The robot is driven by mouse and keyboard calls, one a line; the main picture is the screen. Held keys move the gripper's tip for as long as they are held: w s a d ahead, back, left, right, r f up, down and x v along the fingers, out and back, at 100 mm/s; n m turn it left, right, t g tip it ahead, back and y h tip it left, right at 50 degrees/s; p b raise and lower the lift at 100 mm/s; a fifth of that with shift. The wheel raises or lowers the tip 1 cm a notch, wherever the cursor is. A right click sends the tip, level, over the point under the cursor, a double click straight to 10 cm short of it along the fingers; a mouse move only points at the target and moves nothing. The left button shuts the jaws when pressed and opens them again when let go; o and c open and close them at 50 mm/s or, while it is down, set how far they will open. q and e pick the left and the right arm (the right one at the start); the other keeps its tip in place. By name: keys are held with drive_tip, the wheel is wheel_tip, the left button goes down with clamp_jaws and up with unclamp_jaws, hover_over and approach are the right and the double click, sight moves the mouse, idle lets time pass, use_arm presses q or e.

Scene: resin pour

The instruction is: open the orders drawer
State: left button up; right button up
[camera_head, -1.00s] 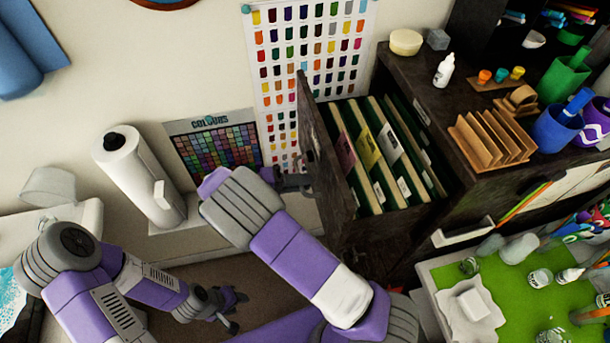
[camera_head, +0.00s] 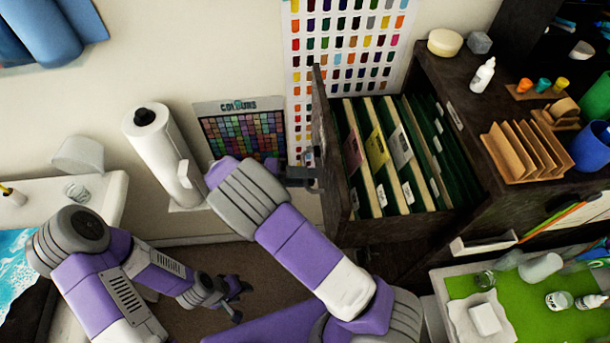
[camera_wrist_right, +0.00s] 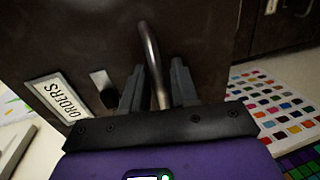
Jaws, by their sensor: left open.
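The orders drawer (camera_head: 334,165) stands pulled out from the dark cabinet, with green hanging files and card folders showing inside. Its dark front with the ORDERS label (camera_wrist_right: 58,98) fills much of the right wrist view. The curved metal drawer handle (camera_wrist_right: 150,55) runs between the fingers of my right gripper (camera_wrist_right: 158,85), which is shut on it. In the head view my right gripper (camera_head: 305,175) is at the outer face of the drawer front, and the handle is mostly hidden. My left gripper (camera_head: 236,298) is open and empty, low and left of the drawer.
A white paper roll (camera_head: 163,155) and a colour chart (camera_head: 243,128) stand left of the drawer by the wall. The cabinet top (camera_head: 445,75) holds a bottle, small cups and a wooden rack (camera_head: 520,150). A green mat (camera_head: 530,310) with jars lies at the lower right.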

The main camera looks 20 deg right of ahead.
drive_tip(key=v, duration=0.7)
drive_tip(key=shift+a, duration=0.3)
idle(0.4)
